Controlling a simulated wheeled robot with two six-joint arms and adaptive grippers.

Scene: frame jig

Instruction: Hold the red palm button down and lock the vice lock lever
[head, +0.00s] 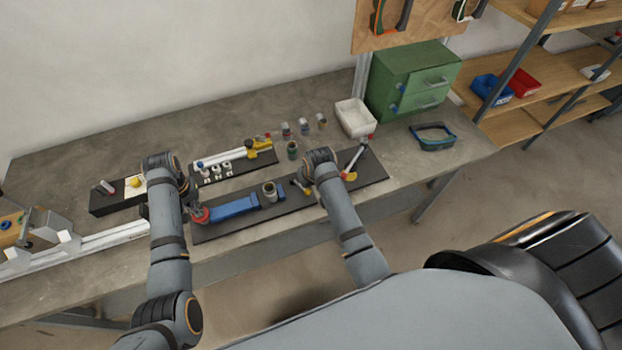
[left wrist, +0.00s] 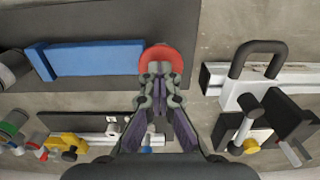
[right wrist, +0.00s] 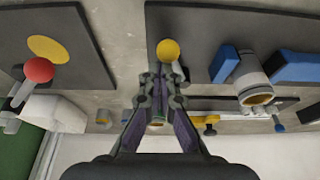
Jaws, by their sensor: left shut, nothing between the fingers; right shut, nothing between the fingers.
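The red palm button (head: 200,215) is at the left end of the blue vice (head: 235,206) on a dark base plate. It also shows in the left wrist view (left wrist: 160,57). My left gripper (left wrist: 160,72) is shut and empty, its tips over the button's edge; I cannot tell whether it is pressed. A yellow ball knob (right wrist: 168,50), apparently of the vice lock lever, is just beyond the tips of my right gripper (right wrist: 160,72). That gripper is shut and empty; I cannot tell whether it touches the knob. The lever's arm is mostly hidden.
A red-knobbed lever (right wrist: 38,70) stands by a yellow disc (right wrist: 48,48) to the right of the vice. A cylindrical part (head: 270,190) is at the vice's right end. Behind are a white bin (head: 355,117), small jars and a green cabinet (head: 410,80).

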